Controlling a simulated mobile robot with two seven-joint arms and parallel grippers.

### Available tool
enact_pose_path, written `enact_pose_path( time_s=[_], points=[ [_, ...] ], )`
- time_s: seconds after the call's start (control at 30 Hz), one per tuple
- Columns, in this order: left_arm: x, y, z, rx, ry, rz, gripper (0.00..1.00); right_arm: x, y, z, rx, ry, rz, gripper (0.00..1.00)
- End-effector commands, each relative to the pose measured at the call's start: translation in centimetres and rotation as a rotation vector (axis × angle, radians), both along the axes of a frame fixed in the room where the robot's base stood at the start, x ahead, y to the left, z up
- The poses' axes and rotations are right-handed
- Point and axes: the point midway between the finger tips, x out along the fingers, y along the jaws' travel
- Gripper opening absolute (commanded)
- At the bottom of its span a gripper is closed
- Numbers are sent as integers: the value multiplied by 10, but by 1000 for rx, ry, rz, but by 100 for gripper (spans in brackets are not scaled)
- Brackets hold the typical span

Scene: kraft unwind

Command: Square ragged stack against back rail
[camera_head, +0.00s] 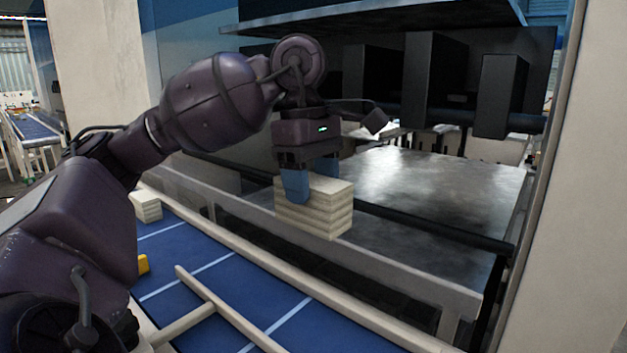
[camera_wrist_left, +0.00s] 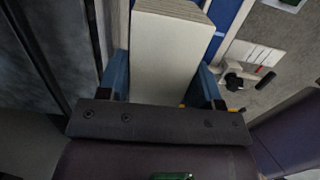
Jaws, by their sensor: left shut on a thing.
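My left gripper (camera_head: 309,182) has its blue fingers closed on a cream stack (camera_head: 318,215) of several thin layers. The stack is held in the air, above and beside the blue belt, in front of the metal table. In the left wrist view the same stack (camera_wrist_left: 168,55) lies between the two blue fingers (camera_wrist_left: 165,85), and its layered end shows at the top. Its layers look nearly even. A second small cream stack (camera_head: 147,206) rests at the left of the belt, partly behind my arm. My right gripper is not in view.
The blue belt (camera_head: 235,285) with white lines runs along the front, edged by a pale rail (camera_head: 300,275) and a T-shaped pale guide (camera_head: 212,300). A bare metal table (camera_head: 440,185) lies behind a dark bar (camera_head: 420,228). Dark blocks (camera_head: 500,95) hang above it. A yellow piece (camera_head: 143,264) sits by my arm.

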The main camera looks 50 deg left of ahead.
Motion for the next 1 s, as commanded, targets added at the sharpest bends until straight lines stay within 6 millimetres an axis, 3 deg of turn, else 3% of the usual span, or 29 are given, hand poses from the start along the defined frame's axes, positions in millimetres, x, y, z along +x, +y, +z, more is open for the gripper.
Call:
enact_pose_path(
  time_s=[1.0],
  points=[
    [0,0,-26,1,1,1,32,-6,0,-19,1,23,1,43]
  ],
)
